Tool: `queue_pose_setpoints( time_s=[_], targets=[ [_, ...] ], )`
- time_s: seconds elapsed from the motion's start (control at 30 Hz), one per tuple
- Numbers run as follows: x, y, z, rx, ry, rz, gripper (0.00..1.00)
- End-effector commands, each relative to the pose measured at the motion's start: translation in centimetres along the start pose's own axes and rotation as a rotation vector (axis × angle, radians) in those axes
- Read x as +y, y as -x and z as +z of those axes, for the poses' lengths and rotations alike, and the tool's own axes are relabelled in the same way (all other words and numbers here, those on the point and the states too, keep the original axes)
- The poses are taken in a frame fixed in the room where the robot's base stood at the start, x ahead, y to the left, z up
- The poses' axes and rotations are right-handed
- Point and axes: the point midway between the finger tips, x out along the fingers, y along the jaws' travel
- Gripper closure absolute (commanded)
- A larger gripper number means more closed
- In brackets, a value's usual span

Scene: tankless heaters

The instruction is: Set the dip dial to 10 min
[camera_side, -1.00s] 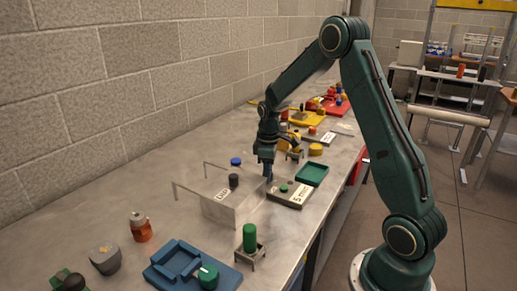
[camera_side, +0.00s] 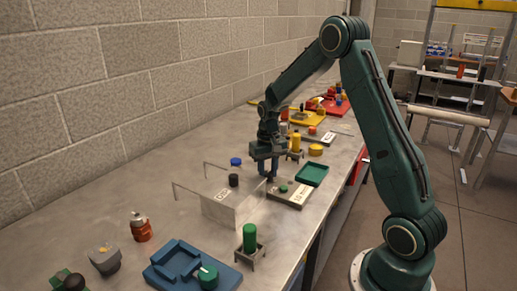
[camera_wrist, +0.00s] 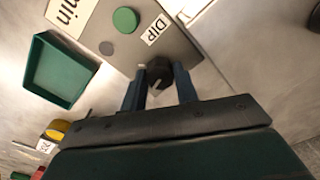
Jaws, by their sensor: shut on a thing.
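The dip dial is a black faceted knob (camera_wrist: 160,72) with a pale pointer mark, on a grey panel (camera_wrist: 165,30) in the wrist view. Beside it are a white DIP label (camera_wrist: 154,29) and a round green button (camera_wrist: 126,20). A larger white label ending in "min" (camera_wrist: 72,10) is cut off by the frame edge, so its number is hidden. My gripper (camera_wrist: 160,85) is shut on the dial, one finger on each side. In the side view the panel (camera_side: 298,200) lies near the bench's front edge, and my gripper (camera_side: 268,179) reaches down to its left end.
A green tray (camera_side: 312,174) lies just behind the panel. A green cylinder in a stand (camera_side: 250,238) and a blue fixture (camera_side: 190,265) are nearer the camera.

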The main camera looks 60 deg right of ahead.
Motion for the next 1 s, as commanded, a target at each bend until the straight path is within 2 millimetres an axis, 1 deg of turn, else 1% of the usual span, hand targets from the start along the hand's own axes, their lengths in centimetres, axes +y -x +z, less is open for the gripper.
queue_pose_setpoints(
  time_s=[0.2, 0.4, 0.87, 0.9, 1.0],
  targets=[
    [-0.01, 0.14, -0.05, 0.002, -0.137, 0.0, 0.93],
    [-0.01, 0.15, -0.06, 0.002, -0.204, -0.001, 0.93],
    [-0.01, 0.16, -0.07, 0.003, -0.221, -0.001, 0.93],
    [-0.01, 0.17, -0.08, 0.003, -0.221, -0.001, 0.66],
    [0.0, 0.14, -0.07, 0.003, -0.221, -0.001, 0.48]
  ],
)
